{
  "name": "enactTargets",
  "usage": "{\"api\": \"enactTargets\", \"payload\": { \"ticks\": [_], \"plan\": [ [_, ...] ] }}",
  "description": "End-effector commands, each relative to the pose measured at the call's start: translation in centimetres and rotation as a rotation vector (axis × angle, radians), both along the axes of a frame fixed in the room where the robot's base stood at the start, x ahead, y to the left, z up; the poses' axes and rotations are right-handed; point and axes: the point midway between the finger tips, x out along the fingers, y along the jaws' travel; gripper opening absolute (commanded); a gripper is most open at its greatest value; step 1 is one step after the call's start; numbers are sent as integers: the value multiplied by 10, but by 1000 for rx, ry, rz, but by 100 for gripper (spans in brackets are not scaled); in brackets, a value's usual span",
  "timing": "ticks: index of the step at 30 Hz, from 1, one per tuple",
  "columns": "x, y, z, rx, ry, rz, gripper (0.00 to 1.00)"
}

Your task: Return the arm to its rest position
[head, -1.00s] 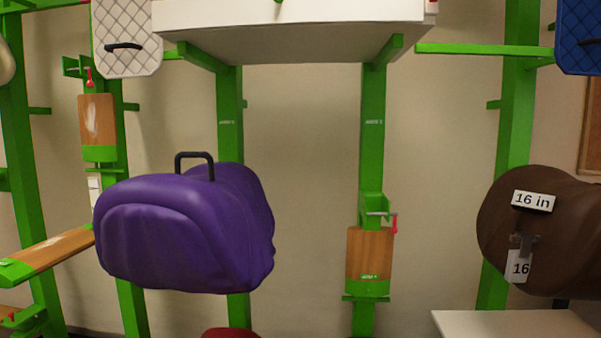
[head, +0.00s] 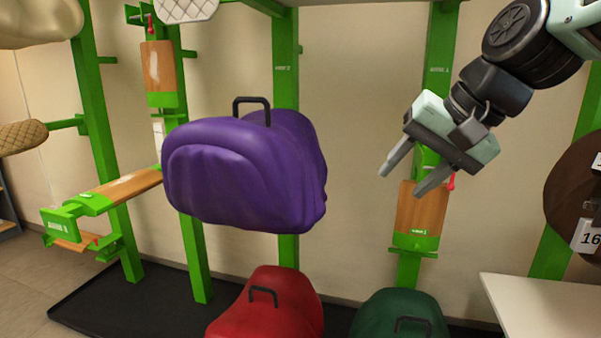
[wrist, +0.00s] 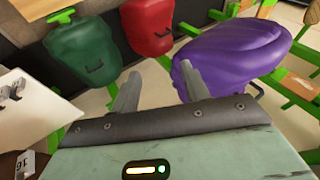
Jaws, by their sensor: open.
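My gripper (head: 407,183) is in the upper right of the head view, at the end of my arm, which reaches in from the top right corner. Its two fingers are apart with nothing between them. It hangs in the air to the right of the purple saddle (head: 240,175) and does not appear to touch it. In the wrist view the two fingers (wrist: 160,90) are also spread and empty. The purple saddle (wrist: 232,50) lies beyond the fingertips there, to the right. Most of my arm is out of view.
A red saddle (head: 270,308) and a green saddle (head: 400,318) sit low. A white table (head: 545,305) and a brown saddle (head: 570,190) are at right. Green posts and wooden rack arms (head: 160,75) stand along the wall. Floor (head: 30,262) is open at left.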

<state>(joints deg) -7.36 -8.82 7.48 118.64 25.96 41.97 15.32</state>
Motion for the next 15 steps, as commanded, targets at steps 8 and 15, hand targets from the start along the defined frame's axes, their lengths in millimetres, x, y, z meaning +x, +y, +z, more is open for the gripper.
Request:
{"api": "enactTargets", "payload": {
  "ticks": [8, 15],
  "plan": [
    [-117, 37, -123, -308, 122, 485, 46],
    [-196, 24, -182, -498, 172, 831, 46]
  ]
}}
